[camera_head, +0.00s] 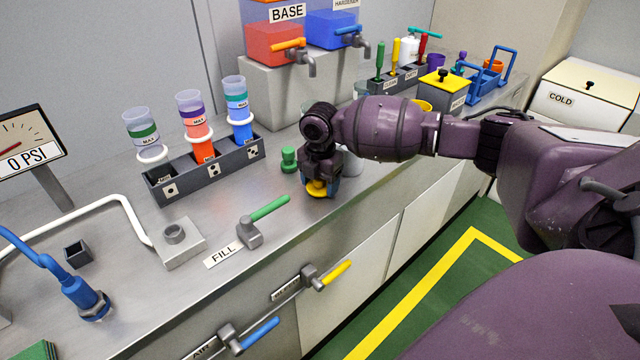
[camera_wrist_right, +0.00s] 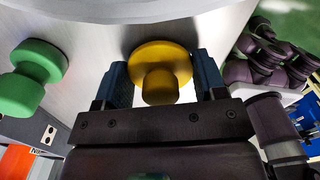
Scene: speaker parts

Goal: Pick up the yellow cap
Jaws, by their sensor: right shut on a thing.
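The yellow cap (camera_wrist_right: 160,62) is a round disc with a narrower knob. In the right wrist view it sits between the two blue finger pads of my right gripper (camera_wrist_right: 163,85). In the head view the yellow cap (camera_head: 317,187) shows in part beneath my right gripper (camera_head: 320,184), close over the steel counter near its front edge. My right gripper is shut on the cap's knob. I cannot tell whether the cap still touches the counter. My left gripper is not in view.
A green cap (camera_head: 288,160) stands just left of my right gripper, also close in the wrist view (camera_wrist_right: 37,75). A green-handled FILL valve (camera_head: 262,215) sits at the counter's front edge.

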